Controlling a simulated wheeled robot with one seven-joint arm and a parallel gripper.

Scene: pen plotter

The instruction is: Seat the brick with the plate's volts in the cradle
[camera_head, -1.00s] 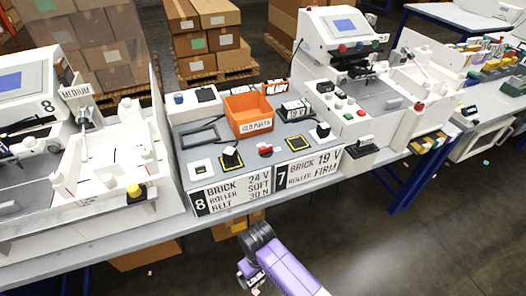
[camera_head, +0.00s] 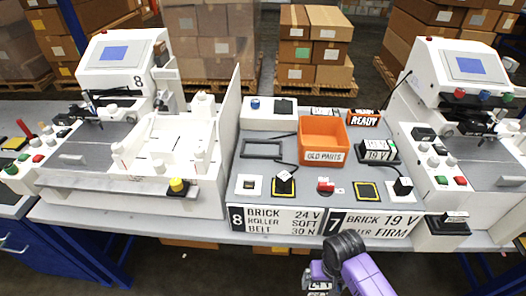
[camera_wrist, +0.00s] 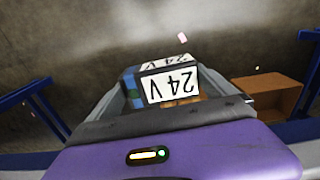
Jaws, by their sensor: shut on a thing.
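My gripper (camera_head: 318,274) is low in front of the bench's front edge in the head view. It is shut on a brick marked 24 V (camera_wrist: 172,86), whose label reads upside down in the wrist view. The left plate (camera_head: 276,219), numbered 8, reads brick 24 V, roller soft, belt 30 N. The right plate (camera_head: 369,223), numbered 7, reads brick 19 V, roller firm. A dark rectangular frame (camera_head: 260,158), which looks like an empty cradle, lies on the grey bench top left of the orange bin. Another brick marked 19 V (camera_head: 377,155) sits right of the bin.
The orange bin (camera_head: 323,156) reads OLD PARTS. White plotter machines stand left (camera_head: 126,70) and right (camera_head: 462,68). Small parts and yellow-edged pads (camera_head: 367,192) line the bench front. A cardboard box (camera_wrist: 262,100) shows in the wrist view.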

